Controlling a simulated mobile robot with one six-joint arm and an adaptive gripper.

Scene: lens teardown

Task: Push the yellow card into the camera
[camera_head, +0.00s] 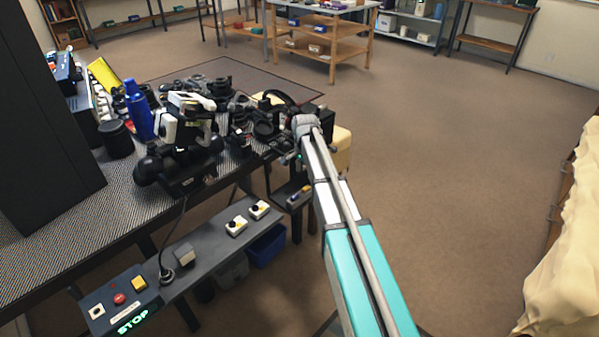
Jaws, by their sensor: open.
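Several black camera and lens parts (262,128) crowd the far end of the dark workbench (60,235). A white and black device (187,122) stands nearer on the bench, and I cannot tell which item is the task's camera. I cannot make out a small yellow card. A flat yellow item (103,74) leans at the back left of the bench. My teal and white arm reaches over the bench's right edge. My gripper (286,157) is small and dark at its end, beside the black parts; it appears open, with nothing visible in it. Its fingertips are hard to separate from the clutter.
A blue bottle (138,112) and a black cylinder (117,139) stand on the bench. A yellowish cloth (565,265) hangs at the right. The brown floor (450,180) between is clear.

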